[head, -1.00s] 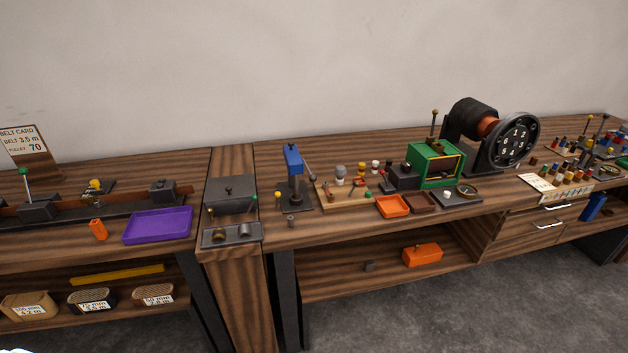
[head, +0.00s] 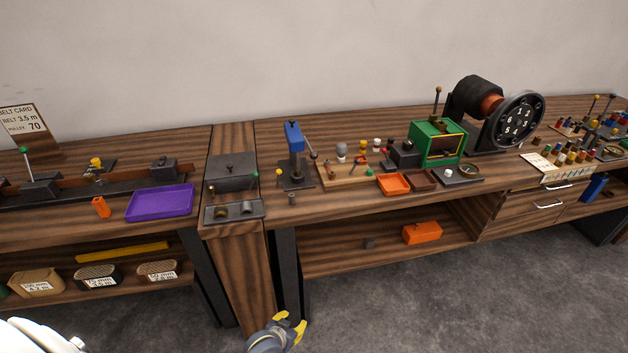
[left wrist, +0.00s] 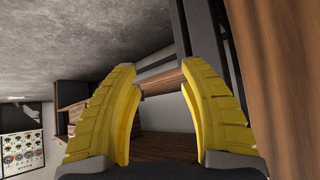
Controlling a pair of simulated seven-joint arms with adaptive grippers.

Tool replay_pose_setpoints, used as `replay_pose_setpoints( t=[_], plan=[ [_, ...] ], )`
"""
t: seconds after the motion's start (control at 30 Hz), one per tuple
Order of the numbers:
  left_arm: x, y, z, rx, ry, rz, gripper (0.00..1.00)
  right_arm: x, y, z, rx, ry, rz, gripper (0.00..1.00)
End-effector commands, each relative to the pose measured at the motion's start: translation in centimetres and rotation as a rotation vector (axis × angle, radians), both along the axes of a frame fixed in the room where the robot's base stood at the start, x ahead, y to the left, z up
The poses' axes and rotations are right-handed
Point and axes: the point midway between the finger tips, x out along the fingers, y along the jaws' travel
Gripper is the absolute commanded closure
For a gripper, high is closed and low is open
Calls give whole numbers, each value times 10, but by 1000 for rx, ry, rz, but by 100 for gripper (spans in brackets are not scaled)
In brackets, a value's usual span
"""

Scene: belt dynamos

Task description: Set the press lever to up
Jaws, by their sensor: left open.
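The press (head: 294,155) is a blue-topped post on a dark base, standing upright on the middle bench. Its lever (head: 313,156) is a thin grey arm with a dark knob at the right of the blue head; its exact angle is too small to tell. My left gripper (head: 291,327) has yellow fingers and is low at the bottom of the head view, in front of the bench and well below the press. In the left wrist view its fingers (left wrist: 160,90) are apart with nothing between them. My right gripper is not in view.
A wooden tool board (head: 345,175), an orange tray (head: 394,184) and a green machine (head: 438,142) stand right of the press. A grey box (head: 231,172) and purple tray (head: 160,203) are to the left. The bench leg (head: 286,275) is close to my left gripper.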

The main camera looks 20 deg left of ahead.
Motion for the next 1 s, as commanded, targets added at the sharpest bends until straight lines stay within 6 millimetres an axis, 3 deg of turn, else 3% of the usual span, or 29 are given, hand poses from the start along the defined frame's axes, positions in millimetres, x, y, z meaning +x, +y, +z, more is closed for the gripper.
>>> replay_pose_setpoints(
  t=[0.03, 0.1, 0.17, 0.3, 0.5, 0.6, 0.7, 0.8, 1.0],
  plan=[
    [26, 1, 39, -12, -64, 9, 57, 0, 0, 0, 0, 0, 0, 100],
    [55, 3, 90, -28, -142, 21, 57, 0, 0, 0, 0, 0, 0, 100],
    [74, 5, 134, -40, -209, 29, 57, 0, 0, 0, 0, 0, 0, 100],
    [105, 10, 242, -67, -364, 42, 57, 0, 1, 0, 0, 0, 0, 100],
    [112, 15, 383, -98, -566, 49, 57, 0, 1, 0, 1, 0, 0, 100],
    [104, 17, 437, -108, -648, 49, 57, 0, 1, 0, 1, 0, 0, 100],
    [95, 18, 477, -113, -709, 47, 57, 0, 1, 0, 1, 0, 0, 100],
    [86, 19, 503, -117, -750, 45, 57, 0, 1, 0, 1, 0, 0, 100],
    [83, 19, 523, -120, -783, 44, 57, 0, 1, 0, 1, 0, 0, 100]
  ],
)
